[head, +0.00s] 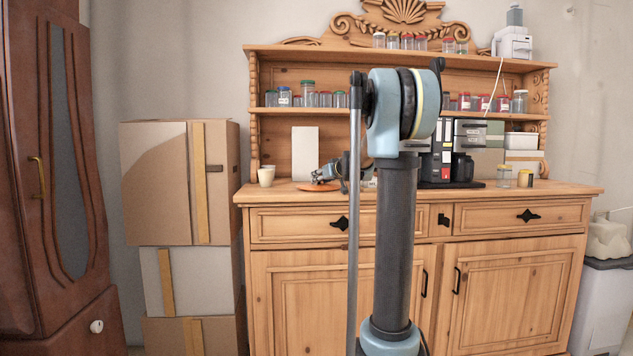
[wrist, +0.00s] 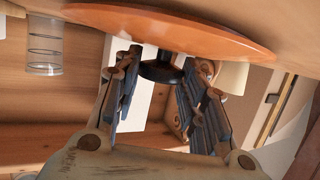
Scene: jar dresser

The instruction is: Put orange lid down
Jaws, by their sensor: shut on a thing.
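The orange lid (head: 318,187) is at the level of the wooden dresser top, left of the middle in the head view. It lies flat, like a shallow disc, and fills the top of the wrist view (wrist: 170,28). Its black knob (wrist: 160,70) points between my two fingers. My gripper (head: 325,173) is shut on this knob; its blue-grey fingers (wrist: 160,72) stand on either side of it in the wrist view. The lid is very close to the wood. I cannot tell whether its rim touches.
A white cup (head: 266,177) stands left of the lid. A white panel (head: 305,153) is behind. Black and red binders (head: 441,152) and small jars (head: 504,177) stand to the right. A clear glass (wrist: 45,46) shows in the wrist view. Shelves with jars hang above.

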